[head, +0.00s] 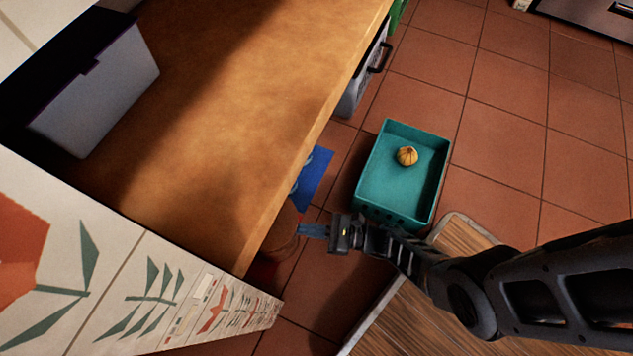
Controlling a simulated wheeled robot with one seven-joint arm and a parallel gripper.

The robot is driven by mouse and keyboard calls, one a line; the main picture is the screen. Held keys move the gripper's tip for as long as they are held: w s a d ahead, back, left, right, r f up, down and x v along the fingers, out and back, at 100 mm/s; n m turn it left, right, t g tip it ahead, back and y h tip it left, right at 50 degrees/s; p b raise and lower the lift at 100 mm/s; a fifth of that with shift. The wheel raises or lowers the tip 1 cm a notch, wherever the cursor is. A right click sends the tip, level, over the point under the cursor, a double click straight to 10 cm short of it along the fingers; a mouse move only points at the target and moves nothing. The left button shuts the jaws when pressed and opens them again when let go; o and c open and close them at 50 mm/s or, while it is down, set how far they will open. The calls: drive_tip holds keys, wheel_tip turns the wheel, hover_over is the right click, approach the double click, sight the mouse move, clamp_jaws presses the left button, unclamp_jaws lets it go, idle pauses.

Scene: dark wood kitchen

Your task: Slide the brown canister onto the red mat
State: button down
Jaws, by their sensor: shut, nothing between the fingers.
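The brown canister (283,232) is a rounded brown shape low beside the counter, partly hidden under the counter's edge. My gripper (302,230) is shut and empty, with its blue fingers pointing left. Its tips are at the canister's right side; I cannot tell whether they touch it. A dark reddish patch just below the canister may be the red mat, but it is mostly hidden by the counter and the tiled wall.
A blue mat (318,180) lies above the canister, partly under the counter (230,110). A teal crate (372,190) holding a small pumpkin-like thing (407,156) stands to the right. A wooden surface (420,315) lies below my arm.

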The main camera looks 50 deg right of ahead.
sight(281, 227)
drive_tip(key=x, duration=0.7)
drive_tip(key=shift+s, duration=0.1)
